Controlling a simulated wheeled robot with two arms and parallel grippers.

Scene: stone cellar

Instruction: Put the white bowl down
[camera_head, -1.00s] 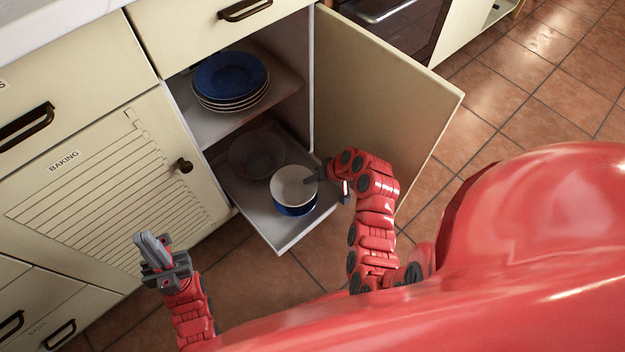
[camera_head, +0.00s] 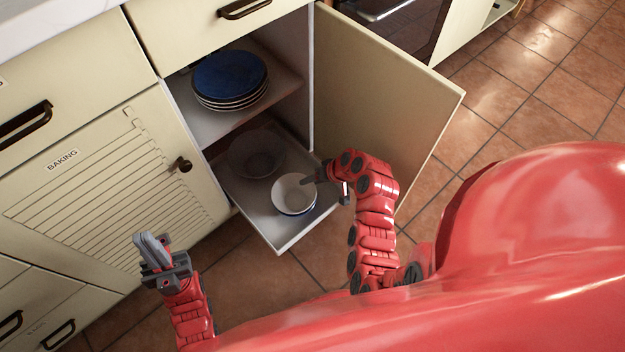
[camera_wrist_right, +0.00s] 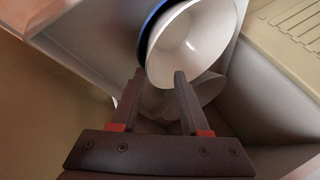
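The white bowl (camera_head: 290,194) sits in a blue bowl (camera_head: 296,213) on the lower shelf of the open cupboard, with only a thin blue edge showing below it. My right gripper (camera_head: 308,182) is at the white bowl's right rim, one finger reaching over the inside. In the right wrist view the white bowl (camera_wrist_right: 190,45) lies just beyond the fingertips of my right gripper (camera_wrist_right: 160,74), which stand apart with the rim near the gap. My left gripper (camera_head: 148,248) is empty, away from the cupboard, its fingers together.
A clear glass-like bowl (camera_head: 257,154) stands behind the white bowl on the lower shelf (camera_head: 262,228). Several blue plates (camera_head: 229,80) are stacked on the upper shelf. The open door (camera_head: 385,95) stands close to my right arm.

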